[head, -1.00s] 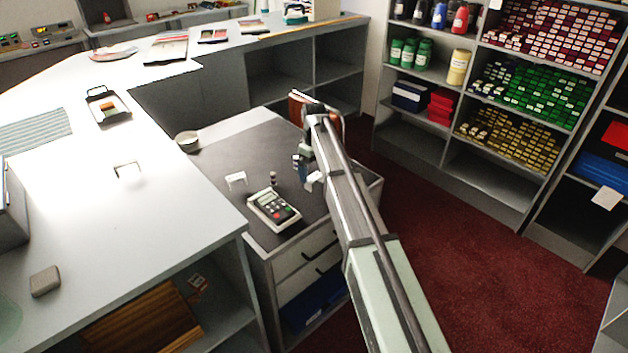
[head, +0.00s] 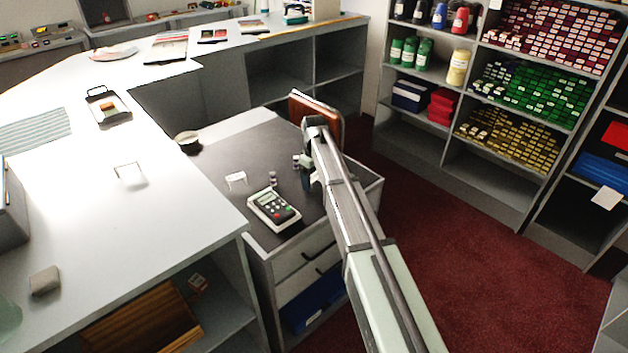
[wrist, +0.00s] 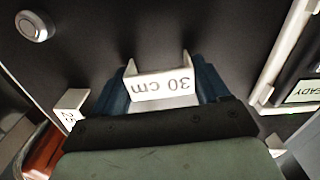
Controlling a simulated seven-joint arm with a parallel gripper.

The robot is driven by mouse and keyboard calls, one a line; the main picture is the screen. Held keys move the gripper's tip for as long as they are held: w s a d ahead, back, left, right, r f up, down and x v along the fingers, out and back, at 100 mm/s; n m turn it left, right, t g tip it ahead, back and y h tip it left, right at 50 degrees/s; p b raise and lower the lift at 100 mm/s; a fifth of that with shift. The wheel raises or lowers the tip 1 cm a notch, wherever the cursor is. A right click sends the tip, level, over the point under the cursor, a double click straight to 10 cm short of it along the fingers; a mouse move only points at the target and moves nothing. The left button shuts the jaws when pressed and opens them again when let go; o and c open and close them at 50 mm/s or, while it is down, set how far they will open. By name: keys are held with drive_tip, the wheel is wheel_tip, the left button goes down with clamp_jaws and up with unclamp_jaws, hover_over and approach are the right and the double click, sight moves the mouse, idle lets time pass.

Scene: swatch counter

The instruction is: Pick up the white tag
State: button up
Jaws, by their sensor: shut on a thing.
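A white tag (wrist: 163,86) marked "30 cm" sits between the two blue fingers of my gripper (wrist: 160,72) in the wrist view. My gripper is shut on this tag, close over the dark counter top. In the head view my gripper (head: 306,181) is low over the right part of that counter, and the held tag is hidden there behind my arm. A second white tag (wrist: 70,109), with "25" partly readable, is left of the fingers in the wrist view. Another white tag-like piece (head: 236,180) stands on the counter left of the gripper in the head view.
A calculator-like device (head: 274,210) lies left of my gripper, its edge close in the wrist view (wrist: 283,62). A brown panel (head: 318,108) stands behind the gripper.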

drive_tip(key=shift+c, duration=1.1)
